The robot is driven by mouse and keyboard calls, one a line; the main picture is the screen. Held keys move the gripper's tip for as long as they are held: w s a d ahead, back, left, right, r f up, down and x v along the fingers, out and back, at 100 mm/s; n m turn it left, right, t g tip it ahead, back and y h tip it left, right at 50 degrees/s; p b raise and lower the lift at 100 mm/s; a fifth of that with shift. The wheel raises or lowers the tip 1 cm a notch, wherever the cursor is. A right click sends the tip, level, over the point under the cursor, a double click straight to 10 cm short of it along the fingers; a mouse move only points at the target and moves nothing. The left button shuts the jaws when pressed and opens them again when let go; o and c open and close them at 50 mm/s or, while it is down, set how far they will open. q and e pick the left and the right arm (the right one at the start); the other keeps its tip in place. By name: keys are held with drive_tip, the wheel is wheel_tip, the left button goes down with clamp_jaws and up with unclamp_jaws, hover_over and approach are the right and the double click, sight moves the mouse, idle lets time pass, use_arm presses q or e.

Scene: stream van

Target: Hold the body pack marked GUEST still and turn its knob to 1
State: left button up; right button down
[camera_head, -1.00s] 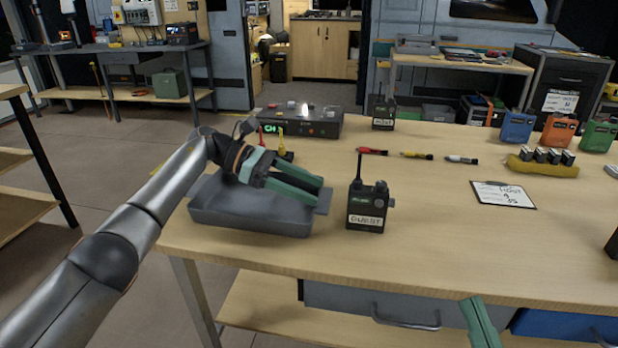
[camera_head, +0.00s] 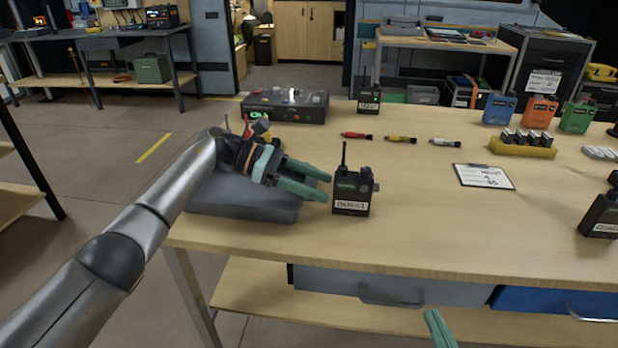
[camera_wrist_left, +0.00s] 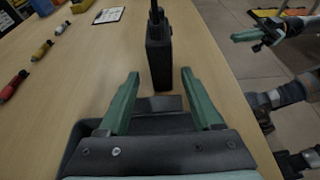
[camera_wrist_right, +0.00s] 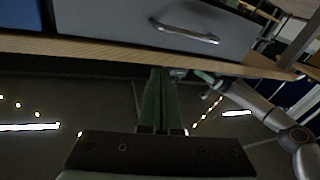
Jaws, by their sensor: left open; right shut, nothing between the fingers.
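The GUEST body pack (camera_head: 351,193) is a black box with an antenna and a white label, standing upright on the wooden bench. A round knob shows at its upper right side (camera_head: 375,187). My left gripper (camera_head: 328,187) is open just left of the pack, its green fingers pointing at it. In the left wrist view the pack (camera_wrist_left: 158,55) stands edge-on beyond and between the open fingertips (camera_wrist_left: 158,75), not between the fingers. My right gripper (camera_head: 432,318) is shut and empty, low in front of the bench edge. Its fingers (camera_wrist_right: 160,75) are together in the right wrist view.
A grey padded tray (camera_head: 245,205) lies under my left gripper. Another pack (camera_head: 369,97) stands behind, and one (camera_head: 600,215) at the right. A clipboard (camera_head: 485,177) lies to the right. Drawers (camera_head: 390,290) are below the bench edge. The bench around the GUEST pack's right is clear.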

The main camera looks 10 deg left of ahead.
sight(339, 193)
use_arm(q)
drive_tip(key=shift+d+f, duration=0.1)
drive_tip(key=shift+d, duration=0.35)
drive_tip(key=shift+d+f, duration=0.15)
drive_tip(key=shift+f, duration=0.05)
drive_tip(key=b+x, duration=0.2)
drive_tip(key=x, duration=0.1)
drive_tip(key=shift+d, duration=0.35)
use_arm(e)
drive_tip(key=s+r+n+t+y, duration=0.1)
drive_tip(key=r+n+t+y, duration=0.1)
drive_tip(key=r, duration=0.4)
drive_tip(key=s+a+r+n+t+y, duration=0.1)
drive_tip(key=s+r+n+t+y, duration=0.1)
drive_tip(key=r, duration=0.4)
drive_tip(key=shift+s+y, duration=0.15)
drive_tip(key=shift+y, duration=0.35)
use_arm(q)
drive_tip(key=shift+c, duration=0.3)
clamp_jaws()
use_arm(e)
drive_tip(key=shift+f, duration=0.1)
